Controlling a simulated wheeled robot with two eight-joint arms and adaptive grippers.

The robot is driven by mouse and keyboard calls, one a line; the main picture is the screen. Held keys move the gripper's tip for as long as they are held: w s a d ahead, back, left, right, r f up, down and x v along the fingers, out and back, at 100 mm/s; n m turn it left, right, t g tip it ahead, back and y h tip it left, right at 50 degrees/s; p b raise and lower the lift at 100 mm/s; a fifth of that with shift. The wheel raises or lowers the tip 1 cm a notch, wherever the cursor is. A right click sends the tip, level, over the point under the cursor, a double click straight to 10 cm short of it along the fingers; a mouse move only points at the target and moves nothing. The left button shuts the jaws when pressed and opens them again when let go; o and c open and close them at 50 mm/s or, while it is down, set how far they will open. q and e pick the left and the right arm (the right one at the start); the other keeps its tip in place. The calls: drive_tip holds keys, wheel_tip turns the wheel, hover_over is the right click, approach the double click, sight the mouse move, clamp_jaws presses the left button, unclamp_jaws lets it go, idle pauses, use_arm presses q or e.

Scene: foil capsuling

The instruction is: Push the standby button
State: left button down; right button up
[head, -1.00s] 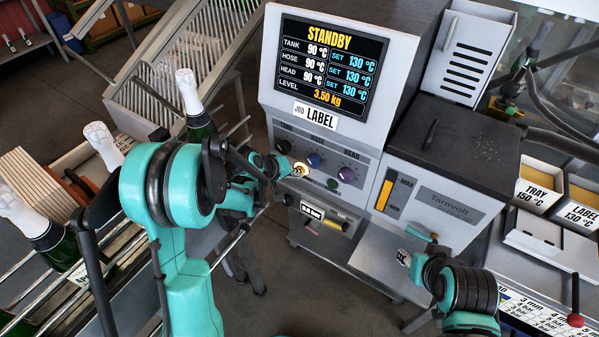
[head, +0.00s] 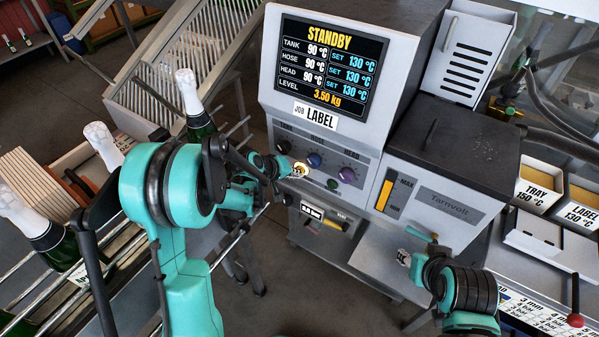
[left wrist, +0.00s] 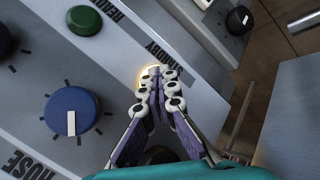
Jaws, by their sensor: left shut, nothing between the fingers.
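The standby button shows as a glowing amber-white ring (head: 301,168) on the machine's front panel, below the screen. In the left wrist view the lit button (left wrist: 148,76) sits beside the word STANDBY and is mostly hidden by my fingertips. My left gripper (head: 292,171) is shut and empty, its tips at the button; it also shows in the left wrist view (left wrist: 157,76). I cannot tell whether the tips press it. My right gripper (head: 405,258) is low in front of the machine, too small to tell open or shut.
The screen (head: 330,65) reads STANDBY, with 90 °C readings and 130 °C settings. A blue knob (left wrist: 70,110) and a green button (left wrist: 84,19) labelled READY are close to my left fingers. Bottles (head: 196,110) stand on the rack at left.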

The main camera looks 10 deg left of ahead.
use_arm(q)
drive_tip(key=shift+w, duration=0.1)
drive_tip(key=shift+w+d, duration=0.15)
drive_tip(key=shift+w, duration=0.15)
idle(0.4)
drive_tip(key=shift+s+b, duration=0.25)
drive_tip(key=shift+b, duration=0.05)
drive_tip(key=s+a, duration=0.2)
drive_tip(key=s, duration=0.3)
drive_tip(key=shift+s+a+b, duration=0.15)
drive_tip(key=shift+s+b, duration=0.2)
drive_tip(key=shift+b, duration=0.05)
idle(0.5)
